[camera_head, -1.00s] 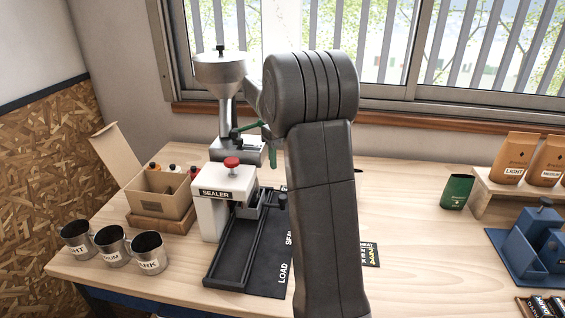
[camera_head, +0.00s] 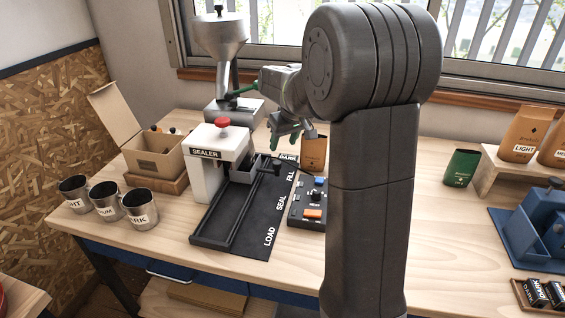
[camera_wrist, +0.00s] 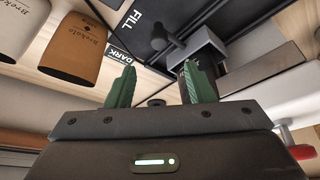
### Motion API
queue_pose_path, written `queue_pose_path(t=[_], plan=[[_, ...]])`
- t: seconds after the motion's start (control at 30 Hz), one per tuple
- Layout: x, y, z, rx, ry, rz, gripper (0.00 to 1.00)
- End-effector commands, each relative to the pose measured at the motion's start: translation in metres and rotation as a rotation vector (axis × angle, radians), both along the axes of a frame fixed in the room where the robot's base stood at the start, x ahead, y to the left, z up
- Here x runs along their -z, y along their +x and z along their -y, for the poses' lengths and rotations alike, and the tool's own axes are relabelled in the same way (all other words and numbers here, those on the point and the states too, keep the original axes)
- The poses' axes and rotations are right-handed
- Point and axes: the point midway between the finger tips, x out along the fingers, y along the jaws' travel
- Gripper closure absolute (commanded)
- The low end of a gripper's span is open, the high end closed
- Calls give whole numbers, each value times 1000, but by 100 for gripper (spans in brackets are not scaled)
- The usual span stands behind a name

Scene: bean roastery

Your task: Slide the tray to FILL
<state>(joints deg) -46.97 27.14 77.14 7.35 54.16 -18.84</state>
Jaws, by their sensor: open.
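The grey tray (camera_head: 263,170) with its black knob (camera_head: 276,169) sits in the far part of the black track (camera_head: 225,215), beside the FILL lettering. I cannot tell whether it rests against the track's end. In the wrist view the tray (camera_wrist: 207,48) and knob (camera_wrist: 160,36) show near the FILL word, just beyond the fingertips. My gripper (camera_head: 285,138) has green fingers and is open and empty. It is above and behind the tray in the head view. In the wrist view the fingertips of my gripper (camera_wrist: 158,72) are apart, with the knob beyond them, not between them.
The white sealer (camera_head: 208,160) with a red button stands left of the track. A hopper machine (camera_head: 224,60) is behind. A control panel (camera_head: 308,205) and a brown DARK bag (camera_head: 314,155) are to the right. Several metal cups (camera_head: 107,204) stand at the left.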

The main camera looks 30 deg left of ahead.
Motion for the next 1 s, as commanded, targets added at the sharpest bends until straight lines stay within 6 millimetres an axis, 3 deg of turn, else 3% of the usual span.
queue_pose_path(t=[0.2,0.43,0.63,0.93,1.0], plan=[[46,8,-16,0,-4,-3,52],[82,16,-30,1,-2,-3,52],[95,19,-35,1,-1,-1,52],[97,19,-35,0,-1,0,52],[97,19,-35,0,-1,0,63]])
